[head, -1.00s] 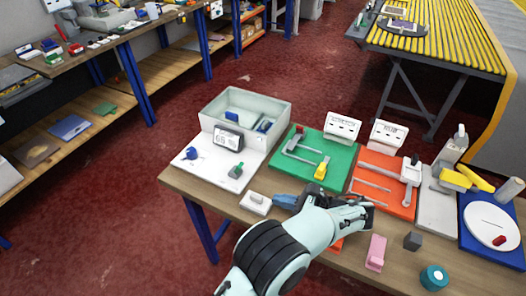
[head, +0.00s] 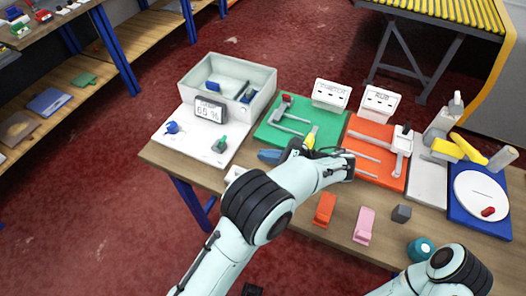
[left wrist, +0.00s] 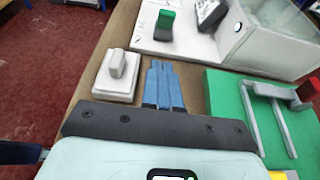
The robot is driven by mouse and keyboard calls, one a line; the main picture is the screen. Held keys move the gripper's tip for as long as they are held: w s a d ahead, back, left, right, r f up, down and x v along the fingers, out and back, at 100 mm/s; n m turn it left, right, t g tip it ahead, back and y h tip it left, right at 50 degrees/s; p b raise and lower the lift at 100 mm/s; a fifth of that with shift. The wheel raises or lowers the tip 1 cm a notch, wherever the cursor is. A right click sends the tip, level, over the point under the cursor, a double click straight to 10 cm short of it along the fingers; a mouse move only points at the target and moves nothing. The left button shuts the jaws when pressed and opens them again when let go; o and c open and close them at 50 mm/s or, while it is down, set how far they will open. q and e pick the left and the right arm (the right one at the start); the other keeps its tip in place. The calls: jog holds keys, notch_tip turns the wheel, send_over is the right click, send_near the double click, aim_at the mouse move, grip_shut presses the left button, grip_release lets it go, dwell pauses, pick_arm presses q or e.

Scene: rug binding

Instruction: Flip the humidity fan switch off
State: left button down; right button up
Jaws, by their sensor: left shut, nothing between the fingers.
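A small white switch box with a raised grey-white rocker (left wrist: 118,66) sits on the table's front edge, left of my fingers in the left wrist view. The fingers (left wrist: 163,84) point toward the white panel. A humidity display (head: 210,110) reading about 65 % stands on the white panel (head: 187,140). The panel also carries a green knob (head: 219,144) and a blue knob (head: 172,127). My right gripper is out of view.
A grey open bin (head: 262,82) stands behind the display. A green board (head: 268,134) with bars and a red clamp lies right of the fingers. An orange board (head: 370,172), an orange block (head: 325,209) and a pink block (head: 364,225) lie further right.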

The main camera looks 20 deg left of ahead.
aim_at(221, 143)
pick_arm(q)
jog(key=x, duration=0.7)
jog(key=shift+a+f, duration=0.1)
jog(key=shift+a, duration=0.2)
jog(key=shift+w+a+r, duration=0.1)
jog(key=shift+a+r, duration=0.2)
jog(key=shift+a, duration=0.25)
jog(key=shift+a+r, duration=0.3)
jog(key=shift+a, duration=0.25)
jog(key=shift+a+r, duration=0.25)
jog(key=shift+a, duration=0.4)
jog(key=shift+w+r, duration=0.1)
